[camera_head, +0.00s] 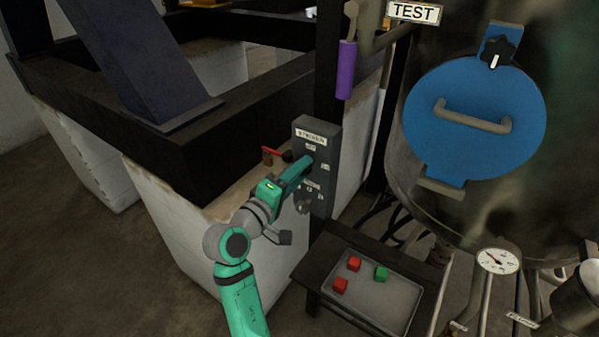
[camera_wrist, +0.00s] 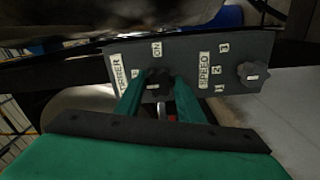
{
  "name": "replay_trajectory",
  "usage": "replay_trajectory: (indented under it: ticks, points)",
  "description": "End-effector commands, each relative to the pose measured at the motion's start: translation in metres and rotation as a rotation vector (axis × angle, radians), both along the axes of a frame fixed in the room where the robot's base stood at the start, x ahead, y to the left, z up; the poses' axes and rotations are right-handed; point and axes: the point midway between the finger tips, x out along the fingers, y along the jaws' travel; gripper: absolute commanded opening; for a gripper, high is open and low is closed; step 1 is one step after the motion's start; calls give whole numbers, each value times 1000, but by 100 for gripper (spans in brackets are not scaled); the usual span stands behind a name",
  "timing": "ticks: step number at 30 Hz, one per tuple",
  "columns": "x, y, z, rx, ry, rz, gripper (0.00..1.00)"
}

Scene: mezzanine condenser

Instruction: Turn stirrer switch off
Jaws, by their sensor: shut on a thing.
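The stirrer control box is a grey upright panel (camera_head: 325,133) on a dark post in the head view. It also fills the upper middle of the wrist view (camera_wrist: 180,62), with labels for stirrer, ON and speed. The stirrer switch is a dark lobed knob (camera_wrist: 158,81) below the ON label. My gripper (camera_head: 308,162) reaches the panel from the lower left. In the wrist view my gripper (camera_wrist: 160,88) has one finger on each side of the knob and is shut on it. The fingers partly hide the knob and a label beside it. I cannot tell where its pointer aims.
A second, speed knob (camera_wrist: 253,76) sits on the same panel. A red lever (camera_head: 275,151) lies just left of the box. Below right, a tray (camera_head: 384,310) holds red and green cubes.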

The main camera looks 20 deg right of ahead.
Motion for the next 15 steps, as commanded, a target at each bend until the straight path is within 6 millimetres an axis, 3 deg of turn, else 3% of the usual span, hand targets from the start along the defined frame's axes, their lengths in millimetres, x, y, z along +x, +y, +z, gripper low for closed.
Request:
replay_trajectory:
  ticks: [1, 3, 15]
  points:
    - [0, 1, -1, -1, 2, 1, 39]
    - [0, 1, -1, -1, 2, 1, 53]
    - [-4, 6, 0, -1, 0, 3, 53]
